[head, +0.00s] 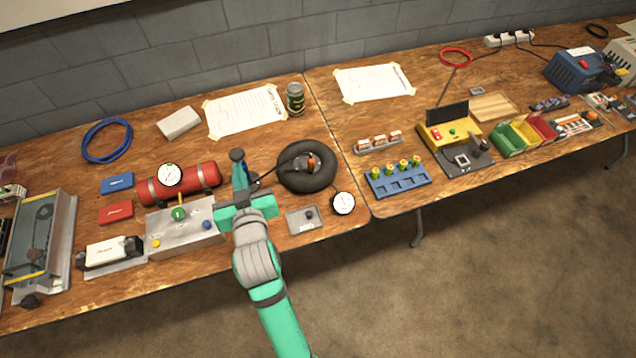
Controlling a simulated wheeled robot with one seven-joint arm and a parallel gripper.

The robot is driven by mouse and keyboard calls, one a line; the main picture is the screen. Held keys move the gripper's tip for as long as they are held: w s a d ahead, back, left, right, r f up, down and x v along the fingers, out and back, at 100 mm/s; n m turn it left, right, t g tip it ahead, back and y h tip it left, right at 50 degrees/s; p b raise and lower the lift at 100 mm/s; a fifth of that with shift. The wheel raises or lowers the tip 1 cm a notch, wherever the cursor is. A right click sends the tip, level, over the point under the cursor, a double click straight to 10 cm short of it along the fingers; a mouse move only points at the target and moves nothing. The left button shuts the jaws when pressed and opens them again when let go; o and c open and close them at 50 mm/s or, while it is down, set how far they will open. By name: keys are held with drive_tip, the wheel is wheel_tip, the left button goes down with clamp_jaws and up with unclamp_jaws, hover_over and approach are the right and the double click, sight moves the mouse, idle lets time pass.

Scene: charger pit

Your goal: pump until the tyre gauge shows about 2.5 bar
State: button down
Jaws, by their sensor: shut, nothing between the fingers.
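A black tyre (321,182) lies flat on the wooden table, with a dark and orange part in its middle. A round white gauge (343,203) stands at its lower right; its needle is too small to read. A dark knob (237,155), which may be the pump's handle, shows just beyond my gripper, left of the tyre. My gripper (243,190) is shut and empty, near this knob; I cannot tell whether they touch. My gripper and wrist hide much of what lies below the knob.
A red cylinder (205,175) with a second gauge (169,175) lies to the left, behind a metal box (180,235) with coloured knobs. A grey plate (301,220) lies near the front edge. A can (295,98) stands behind the tyre. The right table (345,135) holds several devices.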

wheel_tip(320, 180, up, 2)
drive_tip(key=shift+r, duration=0.1)
drive_tip(key=shift+w, duration=0.1)
hover_over(236, 155)
drive_tip(key=s, duration=0.1)
wheel_tip(236, 155, down, 2)
drive_tip(key=f, duration=0.4)
drive_tip(key=shift+s+d, duration=0.3)
drive_tip(key=shift+s, duration=0.05)
drive_tip(key=shift+f, duration=0.25)
